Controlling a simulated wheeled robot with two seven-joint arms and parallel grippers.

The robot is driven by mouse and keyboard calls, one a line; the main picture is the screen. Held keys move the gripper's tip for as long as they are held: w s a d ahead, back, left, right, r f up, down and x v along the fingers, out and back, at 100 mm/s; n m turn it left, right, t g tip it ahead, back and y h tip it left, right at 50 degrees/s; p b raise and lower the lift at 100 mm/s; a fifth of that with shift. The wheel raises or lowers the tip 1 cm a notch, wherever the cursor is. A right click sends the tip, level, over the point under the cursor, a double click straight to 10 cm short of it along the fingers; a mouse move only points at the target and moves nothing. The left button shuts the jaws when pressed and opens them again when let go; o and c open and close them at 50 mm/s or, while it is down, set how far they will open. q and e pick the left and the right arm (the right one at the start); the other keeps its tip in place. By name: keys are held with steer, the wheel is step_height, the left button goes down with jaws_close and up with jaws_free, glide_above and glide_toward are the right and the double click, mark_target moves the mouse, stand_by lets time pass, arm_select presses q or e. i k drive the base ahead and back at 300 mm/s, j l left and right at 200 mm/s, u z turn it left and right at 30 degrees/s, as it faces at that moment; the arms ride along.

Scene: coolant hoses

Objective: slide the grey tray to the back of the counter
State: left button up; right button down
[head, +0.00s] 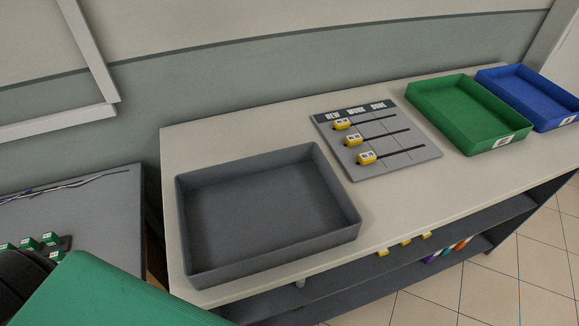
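The grey tray (268,249) is an empty, open rectangular box on the left part of the counter. Its near wall lies close to the counter's front edge, and a strip of bare counter (225,140) lies between its far wall and the back. The counter runs from the left to the upper right along the wall. Neither of my grippers is in view, and nothing touches the tray that I can see.
A grey board (400,158) with yellow tags on black sliders lies right of the tray. A green tray (452,127) and a blue tray (545,103) stand farther right. A lower grey table (105,215) stands left. A green surface (115,295) fills the lower left.

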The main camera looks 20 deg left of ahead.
mark_target(240, 218)
steer(key=j+u, duration=0.1)
steer(key=u, duration=0.75)
